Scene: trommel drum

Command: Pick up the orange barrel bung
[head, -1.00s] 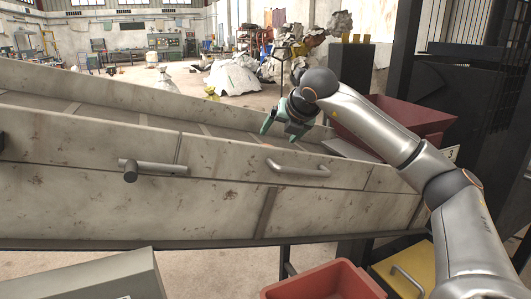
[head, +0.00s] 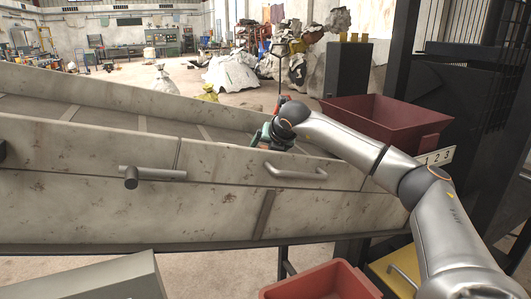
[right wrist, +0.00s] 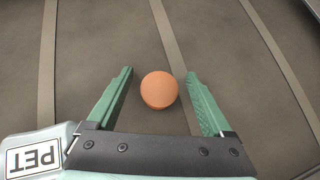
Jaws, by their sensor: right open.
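The orange barrel bung (right wrist: 159,90) is a round orange piece on the brown, ribbed floor of the trough (right wrist: 75,50) in the right wrist view. My right gripper (right wrist: 159,75) is open, with one green finger on each side of the bung and a gap on both sides. I cannot tell how far the fingers are above the floor. In the head view my right gripper (head: 262,136) reaches over the near wall of the trough (head: 90,200), which hides the bung and fingertips. My left gripper is not in view.
The trough's near wall carries a bar handle (head: 297,172) and a latch (head: 150,174). A dark red hopper (head: 385,118) stands right of my gripper, beside a numbered plate (head: 437,157). A red bin (head: 320,282) is below in front.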

